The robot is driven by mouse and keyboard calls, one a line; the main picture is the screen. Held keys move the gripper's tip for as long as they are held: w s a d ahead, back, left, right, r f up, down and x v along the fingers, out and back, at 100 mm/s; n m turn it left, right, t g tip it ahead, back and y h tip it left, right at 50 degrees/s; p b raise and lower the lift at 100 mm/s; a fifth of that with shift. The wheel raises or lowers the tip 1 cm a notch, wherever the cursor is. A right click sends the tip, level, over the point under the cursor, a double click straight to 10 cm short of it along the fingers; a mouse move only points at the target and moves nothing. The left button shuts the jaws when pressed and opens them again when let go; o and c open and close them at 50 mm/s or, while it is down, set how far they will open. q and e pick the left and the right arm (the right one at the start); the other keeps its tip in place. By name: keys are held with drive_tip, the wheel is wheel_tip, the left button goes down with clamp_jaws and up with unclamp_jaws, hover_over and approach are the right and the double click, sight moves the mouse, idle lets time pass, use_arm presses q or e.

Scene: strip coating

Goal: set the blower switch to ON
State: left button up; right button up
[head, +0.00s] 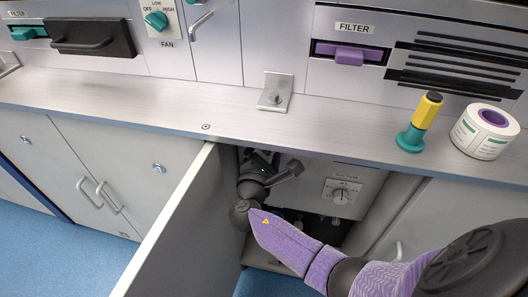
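The cabinet under the counter stands open, its door (180,225) swung out toward me. Inside is a light grey box (372,184) with a small label too blurred to read and a white dial plate (343,191) bearing a knob. I cannot tell whether this knob is the blower switch, or its setting. My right arm, in a purple sleeve, reaches in from the right. My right gripper (270,166) is inside the opening, left of the dial and near the box's left side. Its fingers are dark and partly hidden, so its opening does not show. My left gripper is out of view.
On the counter (150,100) stand a metal bracket (275,92), a yellow and teal handled tool (420,122) and a label roll (484,132). A teal FAN knob (156,20) and a purple FILTER handle (348,53) are on the back panel. The counter edge overhangs the cabinet opening.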

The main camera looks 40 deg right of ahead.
drive_tip(key=shift+c, duration=1.6)
clamp_jaws()
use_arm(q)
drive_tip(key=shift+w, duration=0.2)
